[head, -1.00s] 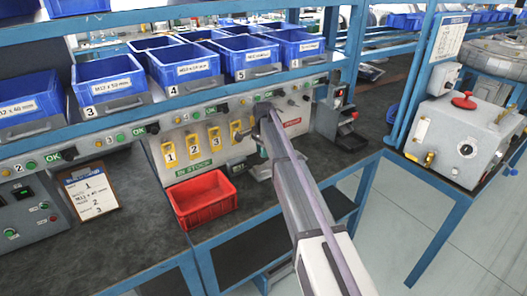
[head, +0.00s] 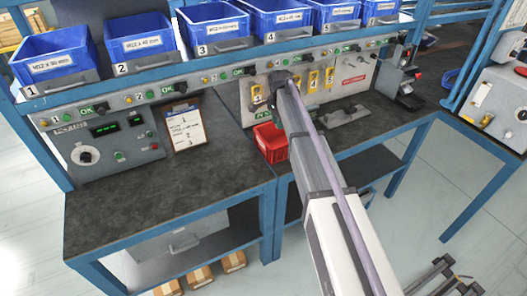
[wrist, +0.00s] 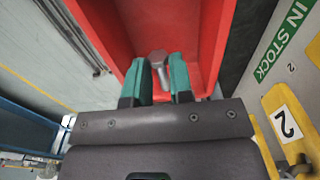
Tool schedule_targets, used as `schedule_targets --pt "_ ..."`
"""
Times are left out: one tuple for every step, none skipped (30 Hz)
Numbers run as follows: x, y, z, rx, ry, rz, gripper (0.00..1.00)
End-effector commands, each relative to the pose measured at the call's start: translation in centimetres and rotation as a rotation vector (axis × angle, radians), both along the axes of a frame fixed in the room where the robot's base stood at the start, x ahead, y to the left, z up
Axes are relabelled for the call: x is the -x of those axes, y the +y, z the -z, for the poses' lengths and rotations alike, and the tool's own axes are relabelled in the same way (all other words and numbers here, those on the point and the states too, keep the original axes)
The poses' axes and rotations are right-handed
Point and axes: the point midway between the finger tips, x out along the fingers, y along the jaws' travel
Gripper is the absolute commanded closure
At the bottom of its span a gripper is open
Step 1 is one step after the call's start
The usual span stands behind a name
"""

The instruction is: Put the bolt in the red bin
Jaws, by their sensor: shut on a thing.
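The red bin (head: 269,142) stands on the dark bench top in the head view, partly covered by my arm. In the wrist view the red bin (wrist: 207,40) lies beyond and around the fingertips, with its inside facing the camera. The silver-grey bolt (wrist: 158,60) shows between the two green fingers, its head pointing away from the camera. My gripper (wrist: 157,80) is shut on the bolt and sits over the bin. How high it is above the bin floor is hard to tell. In the head view my arm hides the fingers and the bolt.
A grey panel with yellow numbered holders (head: 314,79) stands behind the bin. Blue bins (head: 215,25) line the shelf above. A control box (head: 105,140) and a clipboard (head: 186,129) are at left. The bench between clipboard and bin is clear.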

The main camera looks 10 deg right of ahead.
Motion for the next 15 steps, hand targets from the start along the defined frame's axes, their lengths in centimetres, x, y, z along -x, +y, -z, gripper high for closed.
schedule_targets --pt "-0.1 -0.1 0.1 0.001 -0.001 0.006 0.92" --pt "-0.1 0.0 0.3 0.001 -0.001 0.006 0.92" --pt "-0.1 0.0 0.9 0.001 -0.001 0.006 0.92" --pt "-0.1 0.0 1.5 0.0 0.0 0.006 0.92" --pt "-0.1 0.0 2.3 0.0 0.0 0.006 0.92" --pt "-0.1 0.0 3.4 0.0 0.0 0.005 0.92" --pt "-0.1 0.0 4.2 0.0 0.0 0.005 0.92" --pt "-0.1 0.0 5.1 0.0 0.0 0.005 0.92" --pt "-0.1 0.0 6.0 0.0 0.0 0.005 0.92" --pt "-0.1 0.0 6.5 0.0 0.0 0.005 0.92" --pt "-0.1 0.0 6.8 0.0 0.0 0.005 0.92" --pt "-0.1 0.0 6.9 0.0 0.0 0.005 0.92" --pt "-0.1 0.0 6.8 0.0 0.0 0.005 0.92" --pt "-0.1 0.0 6.6 0.0 0.0 0.005 0.92" --pt "-0.1 0.0 6.6 0.0 0.0 0.005 0.92"
